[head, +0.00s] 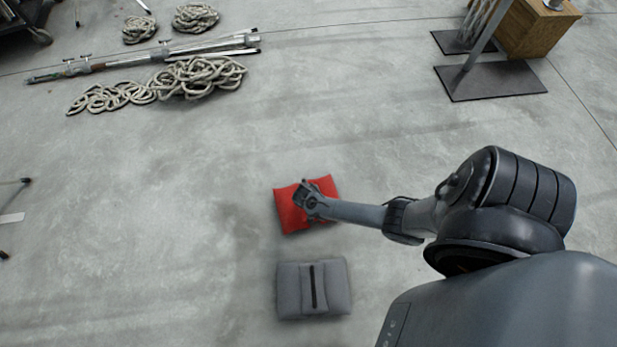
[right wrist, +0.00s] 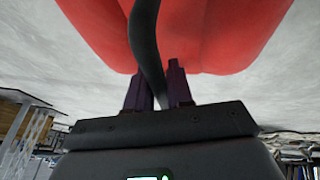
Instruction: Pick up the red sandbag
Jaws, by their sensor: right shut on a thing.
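The red sandbag (head: 287,212) shows in the middle of the head view, partly covered by my right gripper (head: 304,190). In the right wrist view the red sandbag (right wrist: 215,38) fills the top of the picture, with a dark strap (right wrist: 146,45) running down from it. My right gripper's two fingers (right wrist: 160,88) are closed around the lower part of this strap. I cannot tell whether the bag touches the floor. My left gripper is not in view.
A grey sandbag (head: 338,288) lies on the floor just below the red one in the head view. Coiled ropes (head: 205,76) and metal poles (head: 120,63) lie at the upper left. A stand's flat base (head: 490,82) and a wooden box (head: 535,30) are at the upper right. The floor between is clear.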

